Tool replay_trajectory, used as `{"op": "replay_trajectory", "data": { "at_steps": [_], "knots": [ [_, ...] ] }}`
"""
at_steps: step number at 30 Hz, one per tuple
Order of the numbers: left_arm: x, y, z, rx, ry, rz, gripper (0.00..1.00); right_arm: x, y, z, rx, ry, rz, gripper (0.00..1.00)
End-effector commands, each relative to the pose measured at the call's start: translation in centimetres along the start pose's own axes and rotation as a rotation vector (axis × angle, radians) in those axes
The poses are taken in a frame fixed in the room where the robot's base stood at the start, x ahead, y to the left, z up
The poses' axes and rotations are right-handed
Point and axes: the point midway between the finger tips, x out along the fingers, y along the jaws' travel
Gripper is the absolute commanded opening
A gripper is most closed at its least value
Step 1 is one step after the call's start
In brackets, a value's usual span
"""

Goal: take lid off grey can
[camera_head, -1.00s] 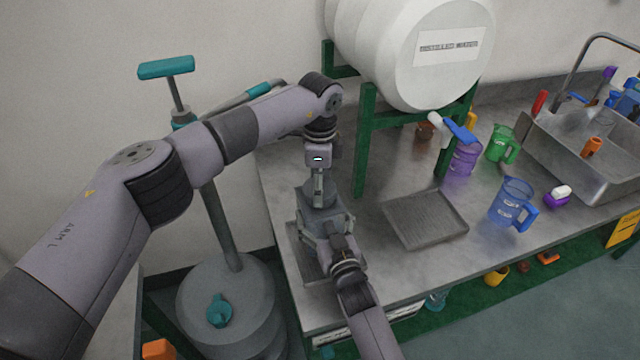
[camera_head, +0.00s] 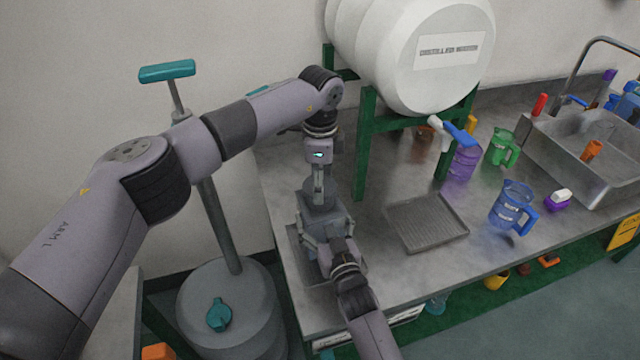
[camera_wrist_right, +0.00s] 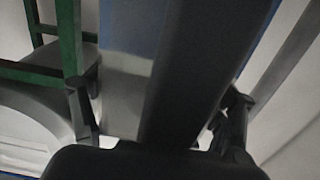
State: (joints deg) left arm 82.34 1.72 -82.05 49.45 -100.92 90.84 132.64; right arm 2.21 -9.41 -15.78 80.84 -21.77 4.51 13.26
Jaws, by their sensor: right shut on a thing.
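The grey can (camera_head: 323,222) stands at the left end of the steel bench, with a small tray edge showing beneath it. My right gripper (camera_head: 322,248) is shut on the can's body from the near side. My left gripper (camera_head: 319,188) points down at the top of the can; its fingers are too small to tell whether they are open or shut. The lid cannot be made out apart from the can top and the left gripper. In the right wrist view, the right gripper's fingers (camera_wrist_right: 160,112) lie either side of a grey surface, with a dark bar across the middle.
A white distilled water barrel (camera_head: 410,55) sits on a green stand (camera_head: 365,140) behind the can. A ribbed grey tray (camera_head: 426,222), a blue jug (camera_head: 511,207) and a sink (camera_head: 580,140) are to the right. A pump with a teal handle (camera_head: 167,71) stands left of the bench.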

Motion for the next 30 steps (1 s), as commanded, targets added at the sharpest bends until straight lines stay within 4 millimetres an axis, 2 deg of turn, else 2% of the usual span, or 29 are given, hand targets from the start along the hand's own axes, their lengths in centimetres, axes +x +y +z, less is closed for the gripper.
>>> {"op": "replay_trajectory", "data": {
  "at_steps": [13, 22, 29, 30],
  "knots": [
    [-0.5, 0.0, 0.0, 0.0, 0.001, -0.001, 0.24, 0.0, 0.0, 0.0, 0.0, -0.001, 0.0, 0.02],
    [-3.9, -0.1, 0.0, 0.0, 0.002, -0.003, 0.24, 0.0, 0.0, 0.0, 0.0, -0.001, 0.0, 0.02],
    [-4.2, 0.0, 0.0, 0.0, 0.001, 0.0, 0.24, 0.0, 0.0, 0.0, 0.0, -0.001, 0.0, 0.02],
    [-4.2, 0.0, 0.0, 0.0, 0.001, 0.0, 0.24, 0.0, 0.0, 0.0, 0.0, -0.001, 0.0, 0.8]
  ]
}}
